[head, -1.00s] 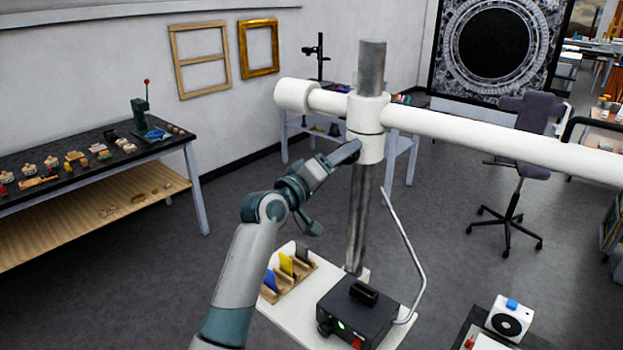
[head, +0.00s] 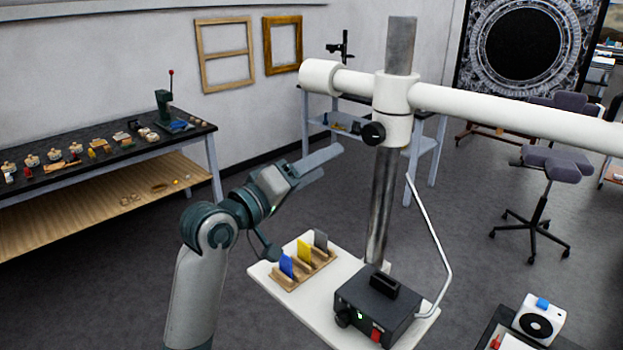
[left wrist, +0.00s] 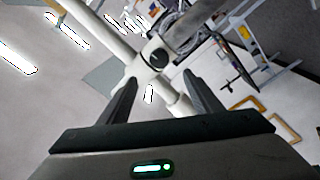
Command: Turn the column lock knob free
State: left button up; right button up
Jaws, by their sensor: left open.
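The lock knob (head: 373,133) is a small round black knob on the lower front of the white collar (head: 396,95), which sits around the upright metal column (head: 382,205). In the left wrist view the knob (left wrist: 158,59) lies ahead, between and beyond the two finger tips. My left gripper (head: 304,201) is open and empty, to the left of and below the knob, with a clear gap to it. Both dark fingers show in the left wrist view (left wrist: 160,84). Whether the knob is tight or loose cannot be told. My right gripper is not in view.
A white horizontal arm (head: 510,110) runs right from the collar. Below are a white base board (head: 290,310), a wooden rack (head: 305,270) with coloured cards and a black box (head: 375,308). A bent rod (head: 440,245) rises beside the column. A workbench (head: 90,170) stands at left.

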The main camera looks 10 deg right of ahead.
pick_arm(q)
jog(key=shift+v, duration=0.95)
